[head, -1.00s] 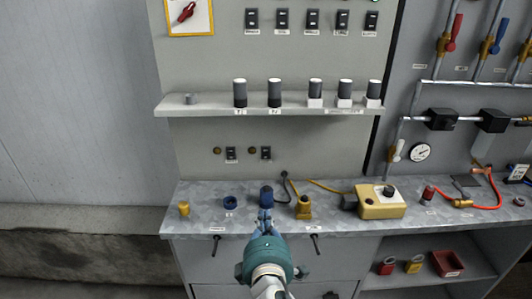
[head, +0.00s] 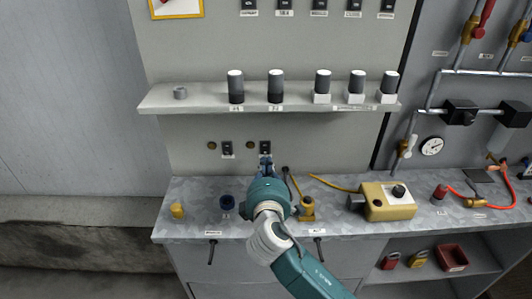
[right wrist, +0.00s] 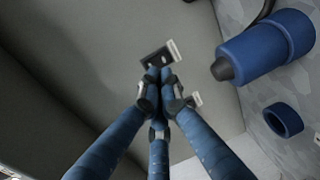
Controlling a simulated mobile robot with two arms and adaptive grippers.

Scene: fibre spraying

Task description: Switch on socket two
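Two small black switches sit on the grey back panel under the shelf, a left one (head: 227,148) and a right one (head: 265,147), each with a round brown spot to its left. Their labels are too small to read. My right gripper (head: 265,162) is just below and in front of the right switch. In the right wrist view its fingers (right wrist: 160,76) are drawn together and empty, with the tips at a black switch with a white label (right wrist: 160,56). I cannot tell whether they touch it. My left gripper is not in view.
The shelf (head: 270,106) above carries several dark cylinders. On the metal bench stand a yellow cup (head: 178,210), a blue ring (head: 227,201), a brass fitting (head: 308,208) and a yellow box (head: 388,201). A blue cylinder (right wrist: 265,45) lies beside the fingers in the wrist view.

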